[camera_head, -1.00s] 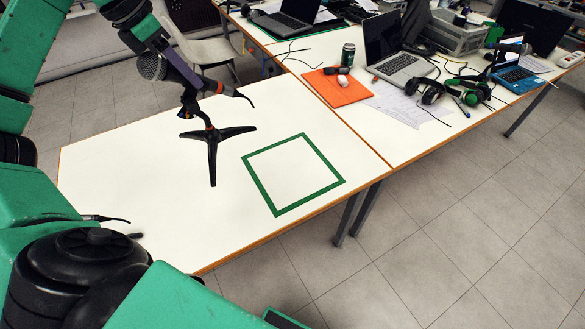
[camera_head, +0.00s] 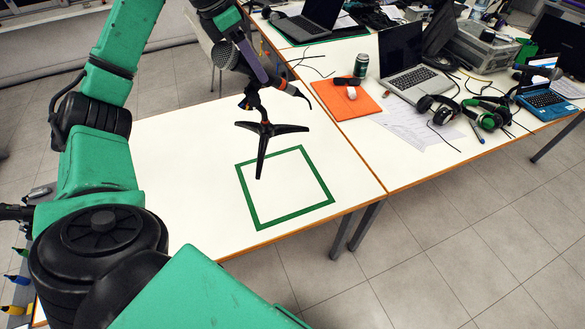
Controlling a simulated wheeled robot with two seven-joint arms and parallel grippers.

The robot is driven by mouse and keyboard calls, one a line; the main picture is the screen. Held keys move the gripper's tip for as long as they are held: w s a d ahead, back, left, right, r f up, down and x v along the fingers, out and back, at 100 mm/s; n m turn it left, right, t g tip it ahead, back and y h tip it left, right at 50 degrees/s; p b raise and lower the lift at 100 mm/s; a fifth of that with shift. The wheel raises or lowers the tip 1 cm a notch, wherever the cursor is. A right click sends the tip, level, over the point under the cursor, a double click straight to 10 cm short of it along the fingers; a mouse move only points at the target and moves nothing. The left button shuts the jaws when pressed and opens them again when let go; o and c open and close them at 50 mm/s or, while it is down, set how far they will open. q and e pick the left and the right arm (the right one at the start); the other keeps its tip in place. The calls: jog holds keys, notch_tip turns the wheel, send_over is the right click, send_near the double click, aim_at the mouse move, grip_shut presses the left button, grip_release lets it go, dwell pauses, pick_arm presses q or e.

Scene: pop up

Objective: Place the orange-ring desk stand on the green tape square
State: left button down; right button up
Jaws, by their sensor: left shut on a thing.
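The desk stand (camera_head: 265,130) is a black tripod with an orange ring at its hub. It carries a microphone with a grey mesh head (camera_head: 225,55) and a short cable tail. My left gripper (camera_head: 258,92) comes down from the upper left and is shut on the stand's upper part; the microphone partly hides the fingers. The tripod is roughly upright. The green tape square (camera_head: 295,213) lies on the white table. In the picture the front leg overlaps the square's upper left inside, while the hub is above its far edge. Foot contact is unclear. My right gripper is not in view.
The white table (camera_head: 185,180) is otherwise clear around the square. On the adjoining table are an orange folder (camera_head: 347,103), a green can (camera_head: 361,66), a laptop (camera_head: 410,78) and headphones (camera_head: 438,108). Small coloured items (camera_head: 18,280) show at the lower left edge.

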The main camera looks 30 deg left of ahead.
aim_at(263, 132)
pick_arm(q)
jog(key=shift+w+d+r, duration=0.2)
jog(key=shift+w+d, duration=0.05)
jog(key=shift+d, duration=0.05)
jog(key=shift+f, duration=0.35)
notch_tip(263, 132, down, 19)
jog(key=b, duration=0.6)
jog(key=shift+s+a+f, duration=0.1)
jog(key=shift+f+b, duration=0.1)
jog(key=shift+b, duration=0.2)
jog(key=shift+c, duration=2.2)
grip_release()
jog(key=shift+s, duration=0.1)
